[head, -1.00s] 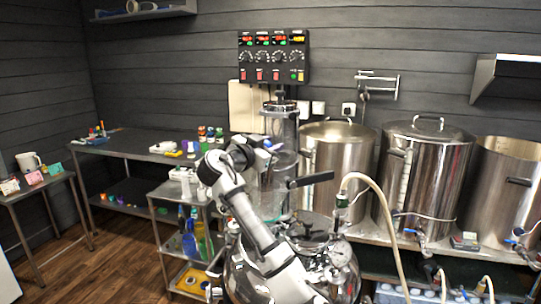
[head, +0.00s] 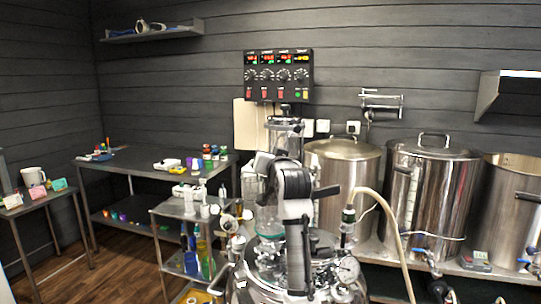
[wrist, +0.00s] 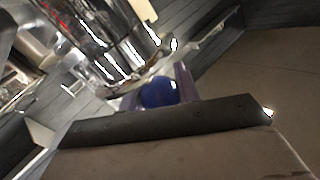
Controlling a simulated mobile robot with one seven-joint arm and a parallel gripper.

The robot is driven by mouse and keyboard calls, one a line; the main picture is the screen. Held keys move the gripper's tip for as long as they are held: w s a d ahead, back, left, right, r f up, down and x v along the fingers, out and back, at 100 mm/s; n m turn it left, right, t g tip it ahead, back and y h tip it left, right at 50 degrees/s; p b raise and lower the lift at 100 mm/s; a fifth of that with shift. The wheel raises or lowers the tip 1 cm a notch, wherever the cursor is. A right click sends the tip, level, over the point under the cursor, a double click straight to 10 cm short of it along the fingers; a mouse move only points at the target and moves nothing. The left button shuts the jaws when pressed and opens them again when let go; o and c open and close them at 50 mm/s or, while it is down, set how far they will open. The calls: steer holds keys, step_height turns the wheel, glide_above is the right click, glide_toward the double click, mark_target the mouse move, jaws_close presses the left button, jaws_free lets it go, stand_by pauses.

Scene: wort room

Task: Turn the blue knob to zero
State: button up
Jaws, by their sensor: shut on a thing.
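The blue knob (wrist: 160,93) shows in the wrist view as a rounded blue shape. My gripper (wrist: 161,82) has one finger on each side of it and is shut on it. The scale or mark of the knob cannot be read, so its setting cannot be told. In the head view my arm stands in front of the shiny steel vessel and hides the fingers and the knob.
A steel vessel (wrist: 95,35) is close beyond the fingers in the wrist view. Large steel kettles (head: 432,190) stand at right with a hose (head: 392,225) in front. A control panel (head: 278,76) hangs on the wall. A bench (head: 130,160) stands at left.

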steer(key=n+g+y, duration=0.1)
steer(key=y, duration=0.1)
steer(key=n+g+y, duration=0.1)
steer(key=n+y, duration=0.1)
steer(key=n+g+y+p, duration=0.1)
steer(key=y, duration=0.1)
steer(key=shift+s+a+n+y, duration=0.15)
steer(key=shift+a+n+y, duration=0.15)
steer(key=n+g+y, duration=0.1)
steer(key=n+g+y+p, duration=0.1)
steer(key=g, duration=0.1)
steer(key=n+g+y+p, duration=0.1)
steer(key=y, duration=0.1)
steer(key=shift+s+a+r+n, duration=0.15)
steer(key=shift+s+a+n, duration=0.15)
steer(key=shift+n, duration=0.1)
steer(key=n+g, duration=0.1)
steer(key=n+g+y+p, duration=0.1)
steer(key=g, duration=0.1)
steer(key=n+g+y+p, duration=0.1)
steer(key=g, duration=0.1)
steer(key=shift+s+a, duration=0.15)
steer(key=shift+s, duration=0.1)
steer(key=shift+s+n+g+y+p, duration=0.1)
steer(key=shift+n+g+y+p, duration=0.2)
steer(key=shift+n+g+p, duration=0.35)
steer(key=shift+f+n+g, duration=0.3)
steer(key=shift+n+g, duration=0.05)
steer(key=shift+g, duration=0.3)
